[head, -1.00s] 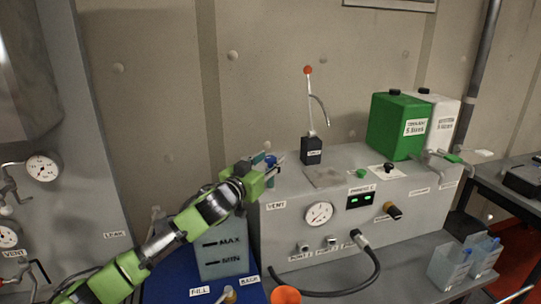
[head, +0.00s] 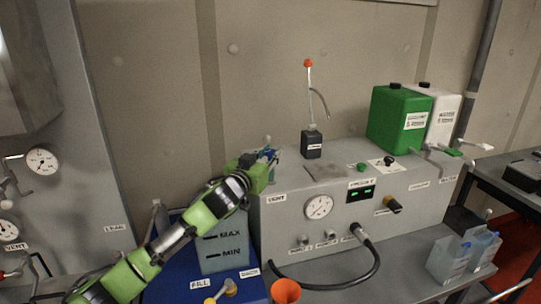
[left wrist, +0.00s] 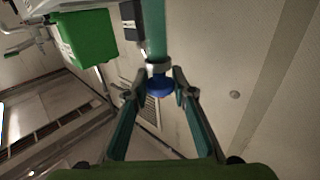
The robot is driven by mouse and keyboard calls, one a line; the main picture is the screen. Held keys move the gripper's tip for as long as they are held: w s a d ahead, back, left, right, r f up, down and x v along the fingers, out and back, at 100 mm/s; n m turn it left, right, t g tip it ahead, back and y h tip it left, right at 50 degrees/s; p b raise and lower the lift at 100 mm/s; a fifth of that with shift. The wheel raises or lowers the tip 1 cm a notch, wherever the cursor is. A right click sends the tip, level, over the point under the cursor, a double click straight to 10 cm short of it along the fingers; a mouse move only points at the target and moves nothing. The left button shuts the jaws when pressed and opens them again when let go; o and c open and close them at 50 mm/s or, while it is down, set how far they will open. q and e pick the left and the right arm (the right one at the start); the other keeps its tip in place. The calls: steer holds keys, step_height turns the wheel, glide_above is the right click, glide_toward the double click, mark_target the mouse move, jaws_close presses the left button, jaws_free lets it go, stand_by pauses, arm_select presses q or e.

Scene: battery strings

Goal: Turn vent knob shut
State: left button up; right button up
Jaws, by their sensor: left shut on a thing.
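A blue knob (left wrist: 155,86) with a white collar, on the end of a teal pipe, sits between my left fingertips (left wrist: 157,82) in the left wrist view. In the head view my left gripper (head: 266,157) is at the top left corner of the grey bench unit (head: 415,203), above a VENT label (head: 277,198). A bit of blue (head: 269,153) shows at its tips. My left gripper is shut on the blue knob; the fingers hide its sides. My right gripper is not in view.
A gauge (head: 319,207) and hose (head: 375,262) are on the unit's front. A MAX/MIN tank (head: 213,255) and orange funnel (head: 285,291) are below the gripper.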

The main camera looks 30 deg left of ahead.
arm_select(q)
steer(key=shift+d+f+n+y+b, duration=0.15)
steer(key=shift+n+y+b, duration=0.5)
steer(key=shift+y, duration=0.25)
steer(key=n+g+y+b, duration=0.4)
steer(key=y+b, duration=0.1)
steer(key=b, duration=0.1)
steer(key=n+g+y+b, duration=0.4)
steer(key=n+y+b, duration=0.1)
steer(key=y+b, duration=0.1)
steer(key=shift+w+f+g, duration=0.1)
steer(key=shift+f+g, duration=0.1)
steer(key=shift+g, duration=0.1)
steer(key=shift+r+n+g+y+b, duration=0.2)
steer(key=shift+n+g+y+b, duration=0.4)
steer(key=shift+g, duration=0.3)
steer(key=shift+r+n+g+y, duration=0.15)
steer(key=shift+n+g+y, duration=0.15)
steer(key=shift+n+g, duration=0.65)
steer(key=shift+r+n+g, duration=0.1)
steer(key=shift+n+g, duration=0.3)
steer(key=shift+g, duration=0.65)
steer(key=shift+g+y, duration=0.3)
steer(key=shift+n+g, duration=0.9)
steer(key=shift+g, duration=0.2)
